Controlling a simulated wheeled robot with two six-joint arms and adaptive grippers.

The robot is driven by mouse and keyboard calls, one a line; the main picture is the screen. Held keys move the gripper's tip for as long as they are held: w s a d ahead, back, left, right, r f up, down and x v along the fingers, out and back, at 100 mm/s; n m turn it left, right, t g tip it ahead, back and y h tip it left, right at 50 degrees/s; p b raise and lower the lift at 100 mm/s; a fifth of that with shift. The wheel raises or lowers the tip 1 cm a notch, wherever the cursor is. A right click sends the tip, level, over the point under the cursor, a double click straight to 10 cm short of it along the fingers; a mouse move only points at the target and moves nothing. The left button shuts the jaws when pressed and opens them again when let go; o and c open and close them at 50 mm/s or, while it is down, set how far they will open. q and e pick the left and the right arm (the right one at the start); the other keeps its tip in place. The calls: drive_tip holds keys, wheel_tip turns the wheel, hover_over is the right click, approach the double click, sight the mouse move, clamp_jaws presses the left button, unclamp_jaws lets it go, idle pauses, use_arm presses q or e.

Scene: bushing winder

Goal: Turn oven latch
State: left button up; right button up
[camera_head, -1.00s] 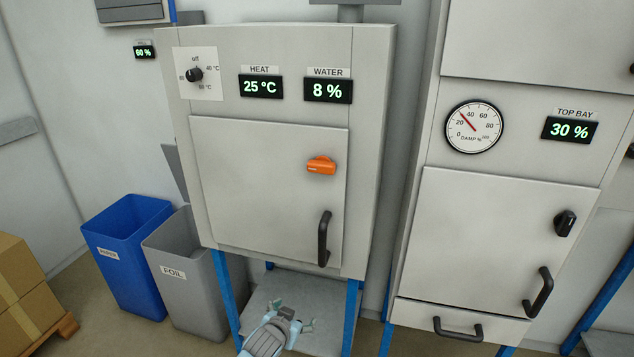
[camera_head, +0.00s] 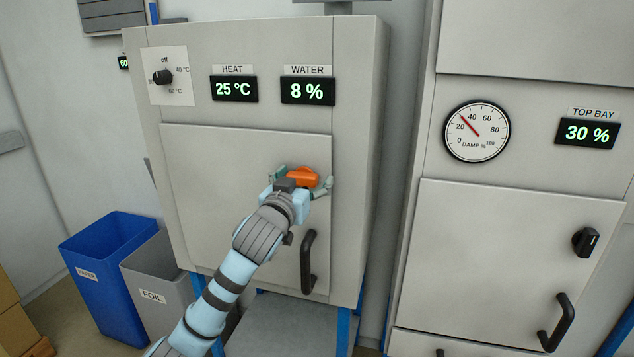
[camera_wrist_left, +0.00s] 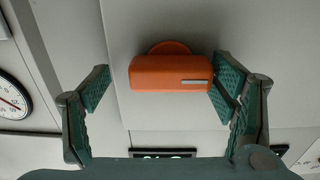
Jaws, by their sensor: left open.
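The orange oven latch (camera_head: 302,176) sits on the upper right of the closed oven door (camera_head: 215,200), lying about level. My left gripper (camera_head: 302,183) is in front of it, with a finger to each side. In the left wrist view the latch (camera_wrist_left: 172,74) lies between the two open fingers of my left gripper (camera_wrist_left: 165,95). The finger on the right is close to the latch's end with the pale mark; I cannot tell if it touches. A clear gap shows between the latch and the finger on the left. My right gripper is not in view.
The black oven door handle (camera_head: 308,262) is just below the latch. The dial (camera_head: 163,77) and the HEAT (camera_head: 234,88) and WATER (camera_head: 307,91) displays are above the door. A second cabinet (camera_head: 510,240) stands on the right. Blue (camera_head: 105,270) and grey (camera_head: 160,285) bins are at lower left.

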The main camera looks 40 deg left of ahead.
use_arm(q)
drive_tip(key=shift+r, duration=0.1)
drive_tip(key=shift+s+a+r, duration=0.1)
drive_tip(key=shift+s+r, duration=0.05)
drive_tip(key=shift+s, duration=0.05)
drive_tip(key=shift+s+a+r, duration=0.1)
drive_tip(key=shift+s, duration=0.15)
drive_tip(key=shift+s+a, duration=0.1)
drive_tip(key=shift+s, duration=0.05)
drive_tip(key=shift+c, duration=1)
drive_tip(key=c, duration=1)
drive_tip(key=shift+o, duration=0.2)
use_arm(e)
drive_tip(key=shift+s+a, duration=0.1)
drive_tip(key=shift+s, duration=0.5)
